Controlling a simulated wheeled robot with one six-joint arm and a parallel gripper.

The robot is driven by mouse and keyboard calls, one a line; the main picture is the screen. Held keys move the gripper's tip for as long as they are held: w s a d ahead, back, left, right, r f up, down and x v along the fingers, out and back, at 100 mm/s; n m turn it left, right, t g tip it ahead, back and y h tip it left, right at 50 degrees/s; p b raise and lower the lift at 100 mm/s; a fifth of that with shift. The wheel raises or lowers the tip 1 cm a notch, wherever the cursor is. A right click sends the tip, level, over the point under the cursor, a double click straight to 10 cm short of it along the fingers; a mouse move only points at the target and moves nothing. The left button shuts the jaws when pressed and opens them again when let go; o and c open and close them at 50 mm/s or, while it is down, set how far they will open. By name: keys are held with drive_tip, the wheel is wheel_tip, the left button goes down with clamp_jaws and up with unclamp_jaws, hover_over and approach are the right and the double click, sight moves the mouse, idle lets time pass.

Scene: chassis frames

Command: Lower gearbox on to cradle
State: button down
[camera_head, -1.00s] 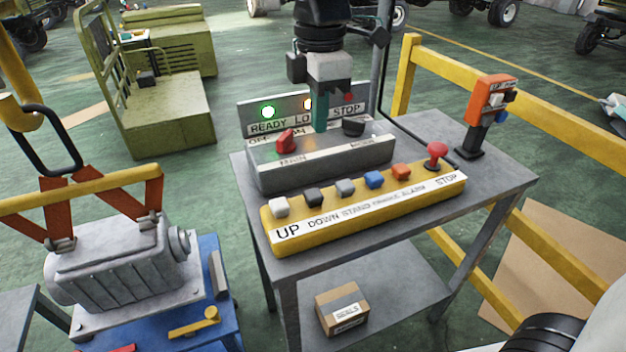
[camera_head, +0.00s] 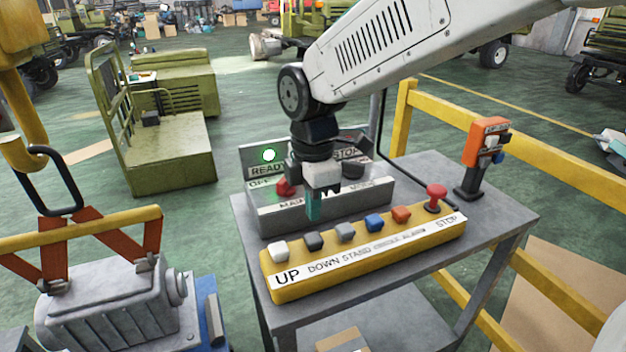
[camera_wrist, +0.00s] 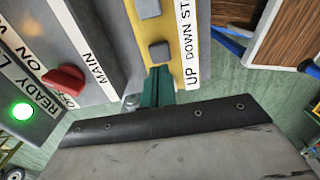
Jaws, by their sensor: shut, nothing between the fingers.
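The grey ribbed gearbox (camera_head: 120,308) hangs by orange straps (camera_head: 148,235) from a yellow bar (camera_head: 85,228) under a dark hook (camera_head: 50,180) at lower left. The blue stand (camera_head: 214,325) shows beside it; whether they touch is hidden. The yellow control box (camera_head: 365,255) lies on the grey table with a row of buttons, UP (camera_head: 278,251) and DOWN (camera_head: 313,241) at its left end. My gripper (camera_head: 314,210) is shut and empty, its teal fingertips behind and above the DOWN button. In the wrist view the fingertips (camera_wrist: 158,85) lie close to the dark DOWN button (camera_wrist: 160,52); contact cannot be told.
A grey box (camera_head: 268,218) with a red MAIN switch (camera_head: 285,187) stands behind the control box, its READY lamp (camera_head: 268,155) lit green. A red STOP button (camera_head: 436,196) and an orange pendant (camera_head: 489,142) are at right. Yellow rails (camera_head: 545,150) border the table.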

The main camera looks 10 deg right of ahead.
sight(314, 239)
drive_tip(key=shift+f, duration=2.4)
drive_tip(key=shift+f, duration=0.85)
drive_tip(key=shift+s+d+f, duration=0.15)
drive_tip(key=shift+s+f, duration=0.15)
drive_tip(key=shift+f, duration=0.1)
idle(0.6)
wheel_tip(314, 239, up, 15)
drive_tip(key=shift+w+a+r, duration=0.15)
drive_tip(key=shift+w+a, duration=0.05)
drive_tip(key=shift+w, duration=0.2)
idle(0.7)
